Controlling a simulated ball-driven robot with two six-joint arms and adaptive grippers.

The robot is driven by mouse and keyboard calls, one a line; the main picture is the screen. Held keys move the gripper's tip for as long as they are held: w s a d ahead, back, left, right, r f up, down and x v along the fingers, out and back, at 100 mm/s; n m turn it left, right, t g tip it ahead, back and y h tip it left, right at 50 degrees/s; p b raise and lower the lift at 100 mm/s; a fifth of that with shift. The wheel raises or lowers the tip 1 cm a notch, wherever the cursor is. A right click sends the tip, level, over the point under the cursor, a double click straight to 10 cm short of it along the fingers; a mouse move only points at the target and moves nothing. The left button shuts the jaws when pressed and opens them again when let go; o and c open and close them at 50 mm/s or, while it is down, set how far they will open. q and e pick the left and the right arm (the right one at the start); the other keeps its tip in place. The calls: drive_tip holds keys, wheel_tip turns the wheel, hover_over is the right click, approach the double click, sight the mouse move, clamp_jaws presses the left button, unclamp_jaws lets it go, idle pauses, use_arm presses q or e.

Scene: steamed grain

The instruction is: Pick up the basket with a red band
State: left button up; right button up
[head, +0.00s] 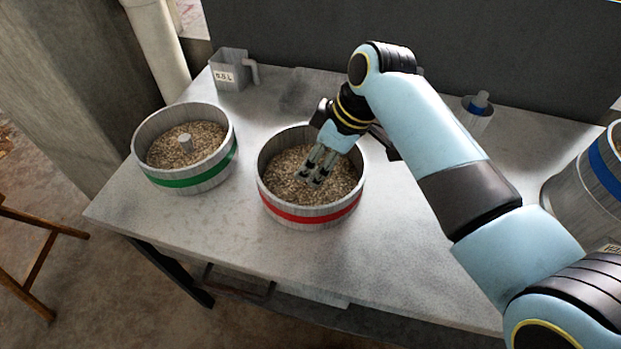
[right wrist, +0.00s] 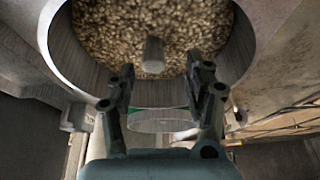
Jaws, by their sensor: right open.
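The basket with a red band (head: 310,216) stands on the table, a round grey wooden tub filled with grain. My right gripper (head: 313,178) is over the middle of it, pointing down, with its fingers apart. In the right wrist view, the basket's inner wall (right wrist: 65,45) and grain surround a short grey knob (right wrist: 153,54). The open fingers of my right gripper (right wrist: 160,75) point toward this knob, one on each side of it in the picture. In the head view, the gripper hides the knob. My left gripper is not in view.
A basket with a green band (head: 193,181) and its own knob stands to the left. A square metal measuring cup (head: 229,75) is at the back left. A small metal cup (head: 478,116) and a blue-banded container (head: 598,165) are on the right. The table's front (head: 290,255) is clear.

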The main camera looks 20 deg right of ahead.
sight(315, 167)
drive_tip(key=x, duration=0.2)
drive_tip(key=d+x, duration=0.1)
drive_tip(key=x, duration=0.2)
drive_tip(key=shift+w+f, duration=0.1)
drive_tip(key=shift+f, duration=0.1)
drive_tip(key=shift+c, duration=1.8)
drive_tip(key=c, duration=0.7)
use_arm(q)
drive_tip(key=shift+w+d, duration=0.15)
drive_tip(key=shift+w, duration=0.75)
use_arm(e)
clamp_jaws()
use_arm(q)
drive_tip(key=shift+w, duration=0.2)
use_arm(e)
drive_tip(key=shift+r, duration=0.15)
